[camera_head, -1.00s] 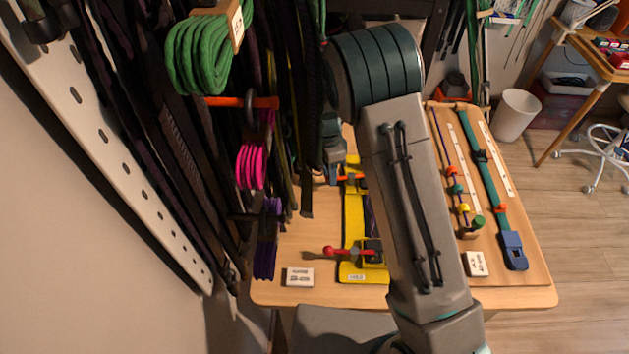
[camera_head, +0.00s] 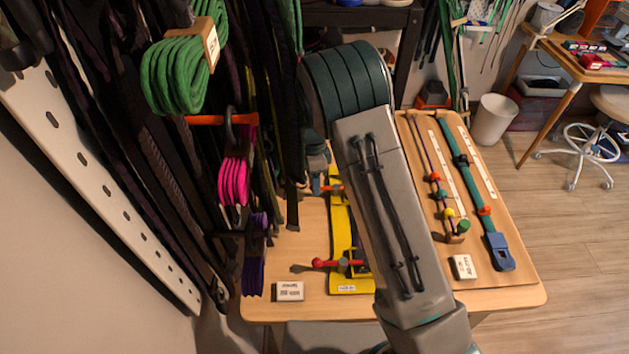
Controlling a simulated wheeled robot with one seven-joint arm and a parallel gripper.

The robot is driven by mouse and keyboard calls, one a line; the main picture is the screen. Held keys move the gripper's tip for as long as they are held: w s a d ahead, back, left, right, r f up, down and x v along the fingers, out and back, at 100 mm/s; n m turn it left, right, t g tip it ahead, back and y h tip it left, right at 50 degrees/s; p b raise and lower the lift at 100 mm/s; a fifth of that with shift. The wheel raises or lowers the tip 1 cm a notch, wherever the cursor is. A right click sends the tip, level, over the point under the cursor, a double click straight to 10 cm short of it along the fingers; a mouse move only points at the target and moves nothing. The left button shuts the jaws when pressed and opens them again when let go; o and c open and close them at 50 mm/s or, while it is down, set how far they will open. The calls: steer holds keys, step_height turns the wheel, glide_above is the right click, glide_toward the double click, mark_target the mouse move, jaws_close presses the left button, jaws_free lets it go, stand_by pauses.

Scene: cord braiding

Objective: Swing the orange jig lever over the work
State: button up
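The yellow jig (camera_head: 340,222) lies on the wooden table, partly hidden by my arm. A small orange lever (camera_head: 333,188) shows at its far end. A second lever, red with a round knob (camera_head: 320,263), lies across its near end. My gripper (camera_head: 317,184) is at the left of the far orange lever, low and close to it. Whether it touches the lever cannot be told. Its fingers are small and partly hidden by my arm, so their opening does not show. The work in the jig is mostly hidden.
Hanging green rope (camera_head: 178,80), pink cord (camera_head: 233,182) and dark straps crowd the left of my arm. A board (camera_head: 478,262) with a beaded cord and a teal strap lies at right. A white label block (camera_head: 289,291) sits at the table's front left.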

steer(key=shift+o, duration=1.1)
step_height(320, 180, up, 14)
steer(key=w, duration=0.2)
steer(key=shift+w+a+f+b, duration=0.2)
steer(key=shift+w+a+b, duration=0.1)
steer(key=s+d+r+n+t+y, duration=0.1)
steer(key=s+d+r+n+t, duration=0.1)
steer(key=s+d+r+n, duration=0.8)
steer(key=s+d+f+n+t, duration=0.1)
steer(key=s+d, duration=0.3)
steer(key=s, duration=0.4)
steer(key=s+d+f+n+t, duration=0.1)
steer(key=s+d+n+t, duration=0.1)
steer(key=s+d, duration=0.3)
steer(key=s+n, duration=0.1)
steer(key=s, duration=0.2)
steer(key=shift+s+n, duration=0.35)
steer(key=shift+n, duration=0.05)
